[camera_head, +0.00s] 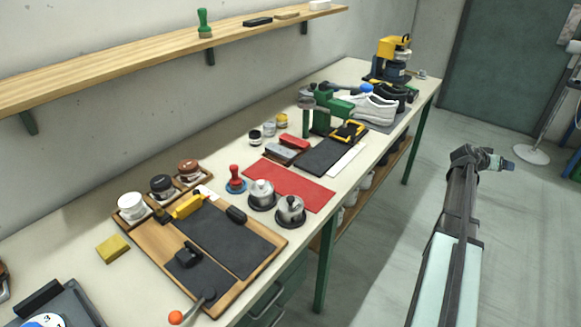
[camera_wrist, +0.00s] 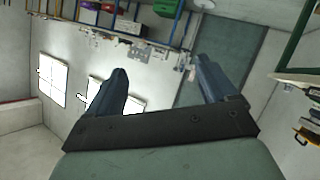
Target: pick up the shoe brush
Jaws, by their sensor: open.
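My gripper (camera_head: 506,165) is at the end of my raised arm, right of the workbench and away from everything on it. In the wrist view my gripper (camera_wrist: 162,80) has its two blue fingers wide apart with nothing between them. A red brush-like block (camera_head: 294,142) and a grey-brown one (camera_head: 280,154) lie side by side mid-bench, behind a dark mat. Either could be the shoe brush; they are too small to tell. The wrist view shows no clear brush.
The long workbench (camera_head: 75,228) holds a wooden tray (camera_head: 150,262), lidded jars, two metal pots, a red mat (camera_head: 290,185), a green vise and white shoes (camera_head: 372,110). A wooden shelf (camera_head: 130,75) runs above. Open floor lies right of the bench.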

